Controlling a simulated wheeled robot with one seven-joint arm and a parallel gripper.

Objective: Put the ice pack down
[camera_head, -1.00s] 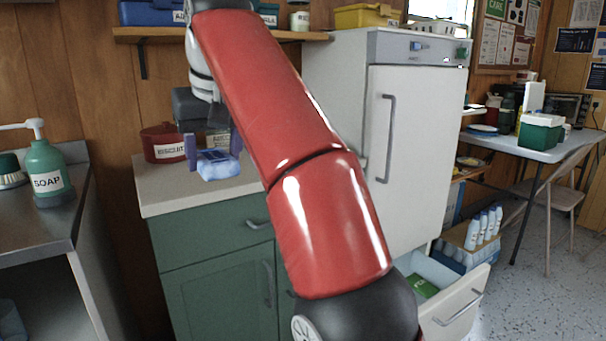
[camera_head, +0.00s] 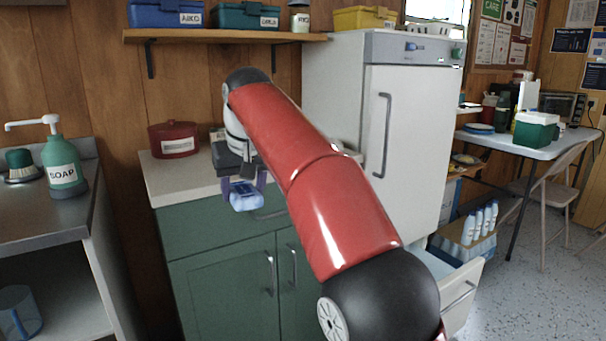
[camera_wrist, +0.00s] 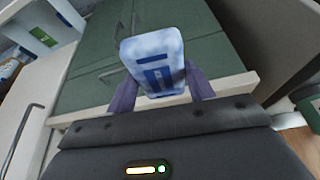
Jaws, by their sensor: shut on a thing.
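The ice pack is a small blue and white block (camera_head: 246,197). In the head view it hangs in front of the green cabinet's upper front, just below the countertop edge. In the wrist view the ice pack (camera_wrist: 154,63) sits between the two purple fingers, with a dark blue mark on its face. My gripper (camera_head: 243,186) is shut on it, and it also shows in the wrist view (camera_wrist: 158,85). The pack is held in the air, with the cabinet front behind it. My arm hides part of the countertop and cabinet.
The pale countertop (camera_head: 170,180) holds a red biscuit tin (camera_head: 173,140) at its back left. A shelf (camera_head: 225,36) with boxes is above. A tall white fridge (camera_head: 335,90) stands right, with an open drawer (camera_head: 462,295) low down. A steel bench with a soap bottle (camera_head: 63,165) is left.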

